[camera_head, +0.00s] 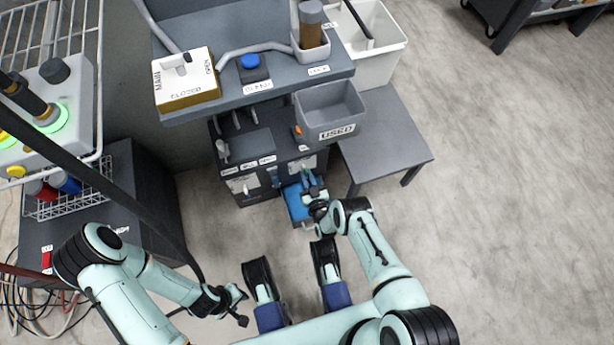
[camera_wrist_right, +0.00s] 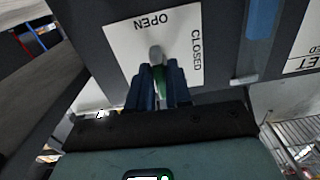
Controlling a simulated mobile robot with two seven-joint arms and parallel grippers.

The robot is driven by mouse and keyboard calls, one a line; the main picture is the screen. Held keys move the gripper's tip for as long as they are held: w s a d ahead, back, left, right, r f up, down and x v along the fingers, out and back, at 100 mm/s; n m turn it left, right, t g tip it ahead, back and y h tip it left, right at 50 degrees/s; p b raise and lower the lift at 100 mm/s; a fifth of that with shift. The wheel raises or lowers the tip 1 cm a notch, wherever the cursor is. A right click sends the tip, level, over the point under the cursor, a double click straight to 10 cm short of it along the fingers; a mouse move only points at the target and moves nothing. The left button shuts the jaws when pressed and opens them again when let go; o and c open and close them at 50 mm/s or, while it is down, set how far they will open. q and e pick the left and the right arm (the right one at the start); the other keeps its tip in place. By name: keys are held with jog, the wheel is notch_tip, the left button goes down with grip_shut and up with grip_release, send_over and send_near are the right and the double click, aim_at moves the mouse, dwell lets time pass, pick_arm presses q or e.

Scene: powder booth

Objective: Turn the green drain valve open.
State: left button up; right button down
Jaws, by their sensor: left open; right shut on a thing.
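The green drain valve handle (camera_wrist_right: 159,78) shows in the right wrist view, below a grey knob (camera_wrist_right: 155,53) on a white plate (camera_wrist_right: 128,50). The plate reads OPEN along its top and CLOSED down its right side in that picture. My right gripper (camera_wrist_right: 160,88) is shut on the green handle, with a blue finger on either side hiding part of it. In the head view my right gripper (camera_head: 313,192) is low at the front of the dark cabinet; the valve is hard to make out there. My left gripper (camera_head: 240,297) is open and empty, well away from the cabinet.
A blue box (camera_head: 295,208) sits on the floor beneath my right gripper. A grey bin marked USED (camera_head: 330,112) and a shelf (camera_head: 282,84) overhang the cabinet (camera_head: 245,190). A low grey table (camera_head: 390,140) stands to the right. Open floor lies further right.

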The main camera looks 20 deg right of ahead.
jog(key=shift+n, duration=0.3)
dwell(0.4)
jog(key=c, duration=1.2)
grip_release()
jog(key=shift+o, duration=0.2)
